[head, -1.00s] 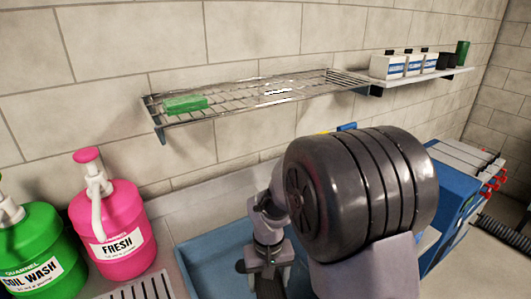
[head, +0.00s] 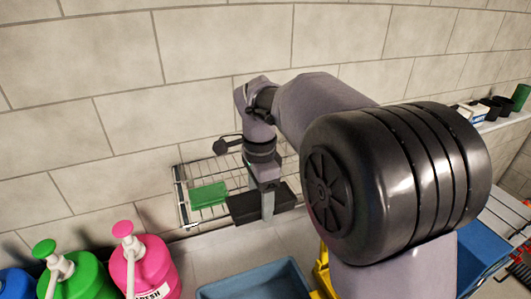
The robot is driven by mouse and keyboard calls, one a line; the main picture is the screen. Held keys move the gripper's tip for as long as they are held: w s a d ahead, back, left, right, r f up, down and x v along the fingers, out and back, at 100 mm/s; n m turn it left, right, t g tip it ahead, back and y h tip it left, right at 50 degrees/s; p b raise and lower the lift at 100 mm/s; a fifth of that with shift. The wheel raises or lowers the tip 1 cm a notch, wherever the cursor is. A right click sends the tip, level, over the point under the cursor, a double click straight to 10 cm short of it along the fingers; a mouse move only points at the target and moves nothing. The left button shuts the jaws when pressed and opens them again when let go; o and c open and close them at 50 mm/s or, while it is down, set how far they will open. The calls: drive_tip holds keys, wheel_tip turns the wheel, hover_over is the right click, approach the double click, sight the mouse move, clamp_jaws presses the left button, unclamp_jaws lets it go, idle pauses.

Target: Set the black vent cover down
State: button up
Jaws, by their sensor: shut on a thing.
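The black vent cover (head: 243,208) is a dark flat-faced block at the wire rack on the back wall, right of a green block. My gripper (head: 266,205) points down and is shut on it, with one pale finger showing across its front face. The cover is level with the rack; I cannot tell whether its underside touches the wires. My arm reaches in from the right and hides the rack's right part.
The wire rack (head: 183,205) holds the green block (head: 208,195) close to the cover's left. Below are a blue basin (head: 250,284) and pink (head: 150,262) and green (head: 75,275) pump bottles. A shelf at right holds white containers (head: 472,113) and dark cups.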

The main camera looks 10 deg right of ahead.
drive_tip(key=w+d+p, duration=0.1)
drive_tip(key=w, duration=0.1)
drive_tip(key=w+d+p, duration=0.1)
drive_tip(key=w, duration=0.1)
drive_tip(key=w+d+r+p, duration=0.1)
drive_tip(key=w, duration=0.1)
drive_tip(key=shift+p, duration=0.3)
drive_tip(key=w+p, duration=0.1)
drive_tip(key=w, duration=0.1)
drive_tip(key=w+d+f+p, duration=0.1)
drive_tip(key=w, duration=0.2)
drive_tip(key=w+d+p, duration=0.1)
drive_tip(key=w, duration=0.2)
drive_tip(key=shift+d+f, duration=0.2)
drive_tip(key=shift+f, duration=0.1)
drive_tip(key=f, duration=0.3)
drive_tip(key=shift+s+f, duration=0.1)
drive_tip(key=shift+s, duration=0.25)
drive_tip(key=shift+w+d+f, duration=0.1)
drive_tip(key=shift+w+f, duration=0.2)
drive_tip(key=shift+w, duration=0.1)
drive_tip(key=shift+s, duration=0.15)
drive_tip(key=o, duration=1.3)
drive_tip(key=shift+s, duration=0.1)
drive_tip(key=shift+c, duration=0.2)
drive_tip(key=shift+f, duration=0.1)
